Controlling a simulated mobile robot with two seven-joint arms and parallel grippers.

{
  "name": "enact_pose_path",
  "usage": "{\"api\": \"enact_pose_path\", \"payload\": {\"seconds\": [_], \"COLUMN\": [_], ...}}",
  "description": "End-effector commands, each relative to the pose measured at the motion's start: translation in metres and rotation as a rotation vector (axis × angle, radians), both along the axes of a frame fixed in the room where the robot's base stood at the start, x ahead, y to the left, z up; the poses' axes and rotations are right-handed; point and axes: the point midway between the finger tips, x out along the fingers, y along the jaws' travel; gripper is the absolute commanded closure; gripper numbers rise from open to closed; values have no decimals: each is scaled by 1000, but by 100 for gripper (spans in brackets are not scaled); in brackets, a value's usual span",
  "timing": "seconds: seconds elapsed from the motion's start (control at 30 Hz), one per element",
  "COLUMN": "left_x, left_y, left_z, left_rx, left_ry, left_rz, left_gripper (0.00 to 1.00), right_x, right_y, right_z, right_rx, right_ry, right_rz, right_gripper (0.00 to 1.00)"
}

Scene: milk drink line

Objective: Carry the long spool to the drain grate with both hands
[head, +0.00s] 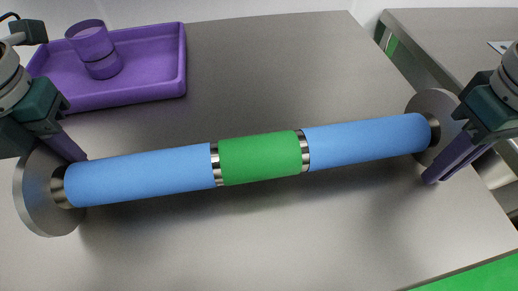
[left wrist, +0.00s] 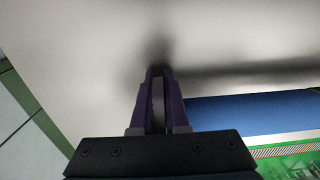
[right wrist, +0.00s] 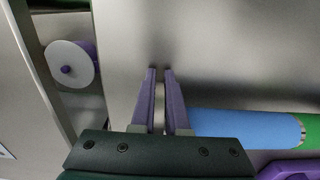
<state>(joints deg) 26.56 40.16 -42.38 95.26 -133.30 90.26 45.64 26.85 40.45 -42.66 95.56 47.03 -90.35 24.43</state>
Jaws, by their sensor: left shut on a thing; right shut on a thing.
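The long spool (head: 258,157) has blue ends, a green middle, shiny metal bands and a grey disc flange at each end. It lies across the head view, slightly higher at the picture's right. My left gripper (head: 76,155) is shut on the left flange (head: 40,200), whose edge shows between its fingers in the left wrist view (left wrist: 160,75). My right gripper (head: 430,178) is shut on the right flange (head: 425,105). The spool's shadow lies apart from it, so it seems raised above the metal table. I cannot make out the drain grate.
A purple tray (head: 178,75) holding a purple cylindrical piece (head: 95,48) stands at the back left of the metal table (head: 270,60). Another metal table (head: 440,28) is at right, across a gap. A white disc with purple hub (right wrist: 72,65) shows there.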

Motion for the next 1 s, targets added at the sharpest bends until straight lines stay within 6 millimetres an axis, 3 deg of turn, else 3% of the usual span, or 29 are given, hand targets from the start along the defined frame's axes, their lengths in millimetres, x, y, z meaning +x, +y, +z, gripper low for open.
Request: {"api": "enact_pose_path", "payload": {"seconds": [0.37, 0.8, 1.0], "left_x": [1, 1, 1], "left_y": [0, 0, 0], "left_z": [6, 46, 53], "left_rx": [-1, -1, -1], "left_ry": [-3, -3, -3], "left_rz": [0, 0, 0], "left_gripper": [100, 100, 100], "right_x": [1, 1, 1], "right_y": [0, 0, 0], "right_z": [6, 46, 52], "right_rx": [2, 2, 1], "right_ry": [-3, -3, -2], "right_rz": [0, 0, 0], "right_gripper": [100, 100, 100]}}
